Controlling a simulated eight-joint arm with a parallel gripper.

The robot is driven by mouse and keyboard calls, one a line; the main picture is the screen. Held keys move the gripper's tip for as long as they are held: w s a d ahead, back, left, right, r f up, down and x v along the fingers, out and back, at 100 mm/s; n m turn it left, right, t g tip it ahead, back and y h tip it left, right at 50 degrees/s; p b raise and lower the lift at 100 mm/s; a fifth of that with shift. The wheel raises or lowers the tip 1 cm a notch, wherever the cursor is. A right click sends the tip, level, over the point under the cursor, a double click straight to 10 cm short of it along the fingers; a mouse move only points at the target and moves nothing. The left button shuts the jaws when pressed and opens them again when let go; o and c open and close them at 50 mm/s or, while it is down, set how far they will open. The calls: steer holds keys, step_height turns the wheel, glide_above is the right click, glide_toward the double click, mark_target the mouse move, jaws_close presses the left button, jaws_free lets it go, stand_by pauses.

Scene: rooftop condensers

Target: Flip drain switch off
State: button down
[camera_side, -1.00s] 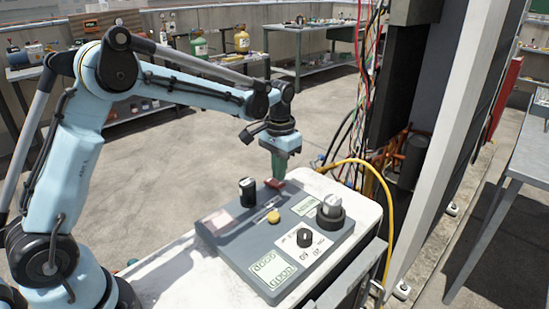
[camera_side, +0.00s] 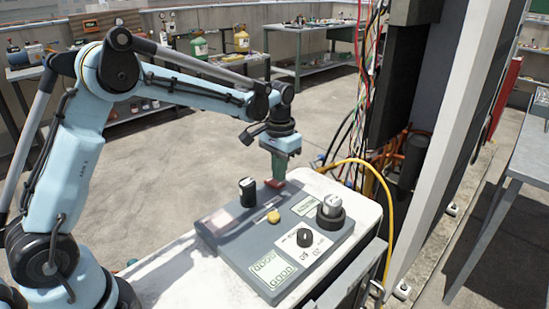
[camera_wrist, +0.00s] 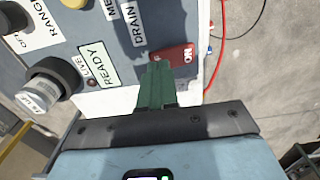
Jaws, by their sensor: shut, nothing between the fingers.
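The drain switch is a red rocker (camera_wrist: 178,56) on the grey control panel, next to the printed word DRAIN (camera_wrist: 131,22). The word ON shows at its right end in the wrist view. In the side view the switch (camera_side: 270,184) is at the panel's far edge, partly hidden by my fingers. My gripper (camera_wrist: 157,66) is shut and empty, with its green fingertips over the left part of the rocker. In the side view my gripper (camera_side: 276,176) points down at the switch. I cannot tell whether the tips touch it or how it is tilted.
The panel (camera_side: 236,246) carries a black-handled control (camera_side: 248,192), a yellow button (camera_side: 273,216), a small black knob (camera_side: 305,237) and a large silver-topped knob (camera_side: 331,206). A READY display (camera_wrist: 98,64) is left of my fingers.

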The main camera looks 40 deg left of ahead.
mark_target(278, 184)
steer(key=shift+f, duration=0.85)
stand_by(0.3)
steer(key=shift+r, duration=3.55)
steer(key=s+d+r+t, duration=0.1)
steer(key=s+t, duration=0.6)
steer(key=s, duration=1.1)
steer(key=shift+s+d+r, duration=0.3)
steer(key=shift+d+r, duration=0.1)
steer(key=shift+d, duration=0.3)
